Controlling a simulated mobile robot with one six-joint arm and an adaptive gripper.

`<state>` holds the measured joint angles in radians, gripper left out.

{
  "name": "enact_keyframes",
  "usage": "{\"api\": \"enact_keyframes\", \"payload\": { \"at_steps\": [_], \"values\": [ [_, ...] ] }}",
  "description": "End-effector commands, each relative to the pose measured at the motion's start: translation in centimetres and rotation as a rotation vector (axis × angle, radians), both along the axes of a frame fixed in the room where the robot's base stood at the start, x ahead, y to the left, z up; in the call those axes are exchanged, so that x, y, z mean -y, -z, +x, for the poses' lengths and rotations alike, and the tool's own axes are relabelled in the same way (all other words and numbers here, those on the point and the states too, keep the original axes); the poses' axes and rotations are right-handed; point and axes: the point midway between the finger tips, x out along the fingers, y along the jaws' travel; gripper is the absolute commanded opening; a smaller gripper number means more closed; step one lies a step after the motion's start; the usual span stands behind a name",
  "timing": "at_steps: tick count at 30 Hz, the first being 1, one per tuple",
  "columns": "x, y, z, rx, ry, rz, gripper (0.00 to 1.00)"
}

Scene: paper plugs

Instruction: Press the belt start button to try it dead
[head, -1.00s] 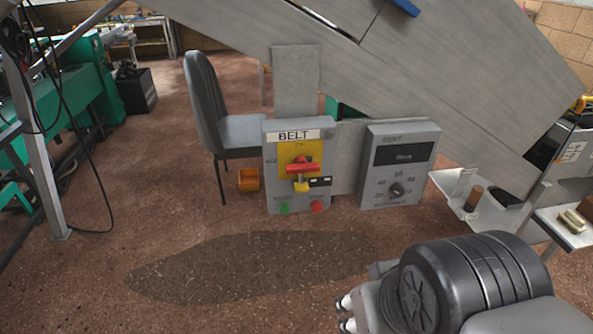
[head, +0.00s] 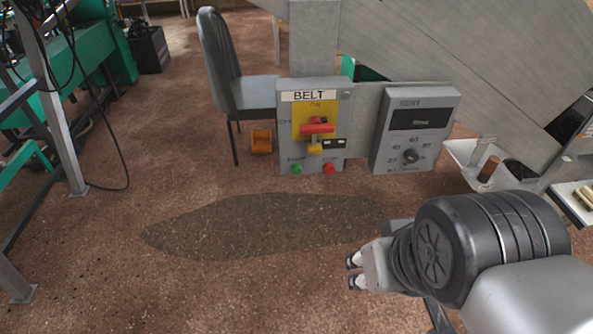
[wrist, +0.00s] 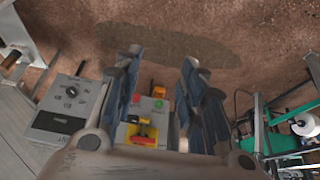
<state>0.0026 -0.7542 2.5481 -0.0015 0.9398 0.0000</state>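The grey BELT box (head: 283,135) hangs below the sloping conveyor. The green start button (head: 297,169) is at its lower left, beside a red button (head: 329,169). A red switch handle (head: 317,128) lies about level on a yellow plate, with a yellow padlock-like piece (head: 314,148) and a dark tag under it. My gripper (head: 354,272) is in front of the box, lower in the picture and apart from it. In the wrist view its fingers (wrist: 160,70) are spread and empty, with the green button (wrist: 158,104) and red button (wrist: 137,98) seen between them.
A grey box with a dial (head: 382,150) stands right of the BELT box. A grey chair (head: 222,65) and an orange roll (head: 261,141) are at its left. A metal shelf (head: 462,152) is at the right. The floor with a dark stain (head: 250,222) is clear.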

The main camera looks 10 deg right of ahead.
Motion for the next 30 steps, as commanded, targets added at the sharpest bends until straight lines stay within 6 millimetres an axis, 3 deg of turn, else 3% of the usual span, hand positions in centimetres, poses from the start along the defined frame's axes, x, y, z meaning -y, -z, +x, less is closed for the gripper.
{"api": "enact_keyframes", "payload": {
  "at_steps": [15, 30],
  "values": [
    [0.0, 0.0, 0.0, 0.0, 0.0, 0.0, 0.01],
    [0.0, 0.0, 0.0, 0.0, 0.0, 0.0, 0.0]
  ]
}}
